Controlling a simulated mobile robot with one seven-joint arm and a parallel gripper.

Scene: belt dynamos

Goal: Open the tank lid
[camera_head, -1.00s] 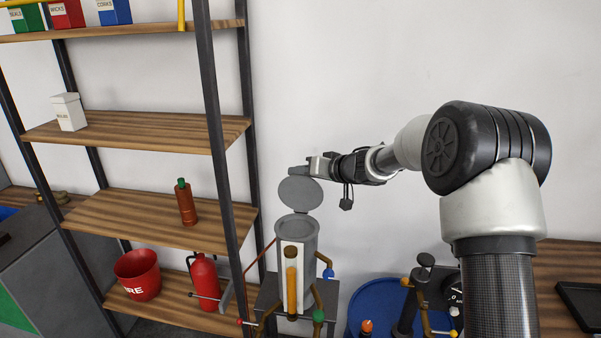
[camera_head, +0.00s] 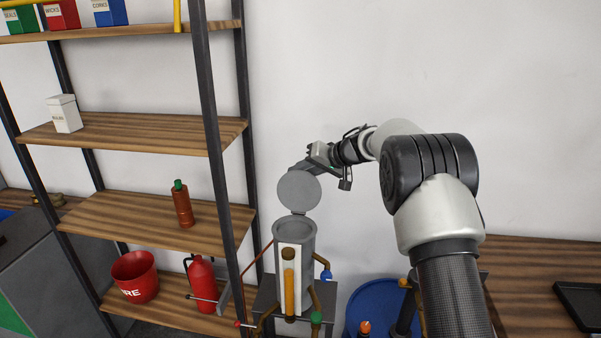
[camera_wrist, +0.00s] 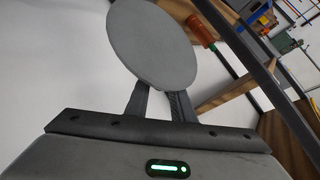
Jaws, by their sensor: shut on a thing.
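The grey tank (camera_head: 308,262) is an upright cylinder with its top uncovered. Its round grey lid (camera_head: 299,190) stands raised on the hinge at the tank's back rim, its flat face towards the head camera. My gripper (camera_head: 296,167) is at the lid's upper edge, reaching in from behind and to the right. In the wrist view the lid (camera_wrist: 155,42) is a disc beyond the two dark fingers (camera_wrist: 160,90), whose tips end at its near edge. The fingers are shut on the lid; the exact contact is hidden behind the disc.
A shelf rack (camera_head: 150,220) stands left of the tank, with a fire extinguisher (camera_head: 203,285) and a red bucket (camera_head: 136,275) low down. A blue drum (camera_head: 372,302) is at the right. Pipes and coloured valves surround the tank's base. The wall behind is bare.

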